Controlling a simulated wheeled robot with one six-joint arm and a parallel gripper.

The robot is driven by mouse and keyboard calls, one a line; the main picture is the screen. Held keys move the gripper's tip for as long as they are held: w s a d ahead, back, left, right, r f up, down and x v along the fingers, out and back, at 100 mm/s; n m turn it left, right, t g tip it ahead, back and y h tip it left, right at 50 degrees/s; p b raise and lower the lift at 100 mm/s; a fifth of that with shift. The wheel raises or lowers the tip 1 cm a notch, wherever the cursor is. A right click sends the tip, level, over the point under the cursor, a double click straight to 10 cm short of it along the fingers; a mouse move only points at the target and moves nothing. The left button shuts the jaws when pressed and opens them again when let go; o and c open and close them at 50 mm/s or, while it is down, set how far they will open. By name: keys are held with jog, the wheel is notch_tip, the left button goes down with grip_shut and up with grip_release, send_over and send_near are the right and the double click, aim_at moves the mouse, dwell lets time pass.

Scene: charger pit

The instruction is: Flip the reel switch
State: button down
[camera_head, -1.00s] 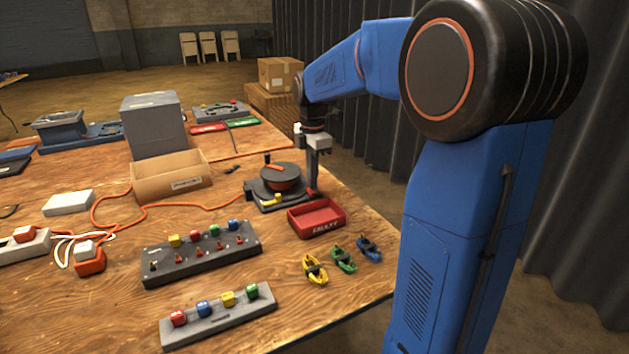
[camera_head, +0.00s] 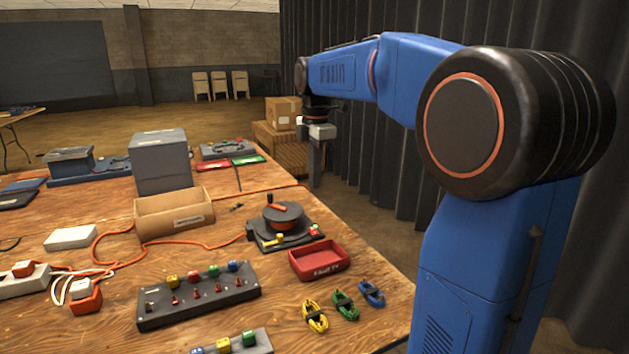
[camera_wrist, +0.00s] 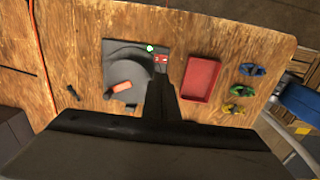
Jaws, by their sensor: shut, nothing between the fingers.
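My gripper (camera_head: 315,184) is shut and empty, pointing down above and apart from the reel. In the wrist view my dark fingers cover part of the base.
A red tray (camera_head: 320,262) stands right of the reel, with yellow, green and blue cord bundles (camera_head: 344,305) near the table's edge. A cardboard bin (camera_head: 174,217) and a grey box (camera_head: 161,163) stand to the left. A dark strip (camera_head: 198,295) with coloured blocks lies in front.

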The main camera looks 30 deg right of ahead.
aim_at(312, 228)
jog(key=shift+s+r+t, duration=0.1)
jog(key=shift+s+t, duration=0.2)
jog(key=shift+t, duration=0.2)
jog(key=f, duration=0.4)
jog(key=w+f, duration=0.1)
jog(key=f, duration=0.9)
jog(key=shift+w, duration=0.35)
